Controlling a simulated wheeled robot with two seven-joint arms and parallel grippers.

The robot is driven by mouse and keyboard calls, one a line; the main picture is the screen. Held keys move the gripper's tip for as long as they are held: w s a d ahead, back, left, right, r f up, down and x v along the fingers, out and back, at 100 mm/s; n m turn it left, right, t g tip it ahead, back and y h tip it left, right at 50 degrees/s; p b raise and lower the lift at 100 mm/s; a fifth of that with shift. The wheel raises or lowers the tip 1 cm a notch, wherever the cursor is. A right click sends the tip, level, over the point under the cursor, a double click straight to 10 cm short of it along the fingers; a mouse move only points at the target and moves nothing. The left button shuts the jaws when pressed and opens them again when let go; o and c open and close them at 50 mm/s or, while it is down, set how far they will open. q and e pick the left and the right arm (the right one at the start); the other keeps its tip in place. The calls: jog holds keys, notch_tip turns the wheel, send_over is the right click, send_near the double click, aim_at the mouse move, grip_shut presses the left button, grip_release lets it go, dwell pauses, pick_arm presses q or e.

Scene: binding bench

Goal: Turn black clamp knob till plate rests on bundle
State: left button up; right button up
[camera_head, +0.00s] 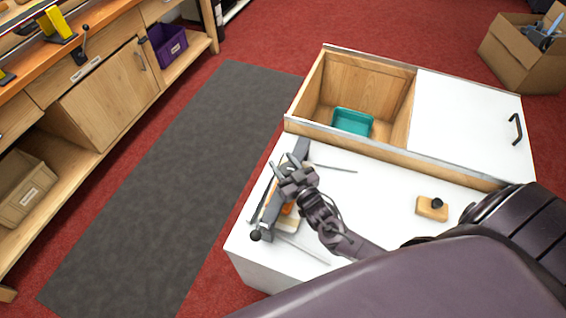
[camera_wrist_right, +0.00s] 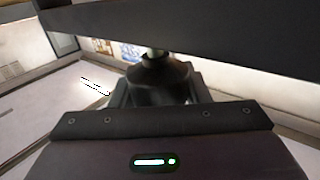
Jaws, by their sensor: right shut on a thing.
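The clamp stands on the left part of the white bench top, its dark bar (camera_head: 270,213) running from front to back. The right gripper (camera_head: 286,176) is over the clamp's middle and hides most of what is under it. In the right wrist view the black knob (camera_wrist_right: 160,78) sits between the right gripper's fingers (camera_wrist_right: 158,92), which are shut on it. A thin screw rises from the knob to a dark beam (camera_wrist_right: 200,30). A cream and orange bundle (camera_head: 287,222) shows partly beneath the clamp. The gap between plate and bundle is hidden. The left gripper is not in view.
A wooden block with a black knob (camera_head: 432,208) lies on the bench top to the right. Behind is an open wooden bin with a teal tray (camera_head: 352,122), beside a white lid (camera_head: 465,110). Thin rods lie near the clamp. A grey mat (camera_head: 170,190) covers the floor left.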

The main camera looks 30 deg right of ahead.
jog(key=shift+w+d+r+h, duration=0.25)
jog(key=shift+r+h, duration=0.15)
jog(key=shift+r, duration=0.15)
jog(key=o, duration=0.7)
jog(key=shift+a, duration=0.1)
jog(key=shift+c, duration=0.2)
jog(key=shift+o, duration=1.2)
jog(key=shift+s, duration=0.1)
jog(key=shift+o, duration=0.4)
jog(key=shift+s+f, duration=0.1)
jog(key=shift+f, duration=0.15)
jog(key=shift+s, duration=0.1)
jog(key=shift+s+f, duration=0.15)
jog(key=shift+s, duration=0.2)
jog(key=s, duration=0.7)
jog(key=shift+b, duration=0.45)
jog(key=shift+w+r, duration=0.1)
jog(key=shift+r, duration=0.15)
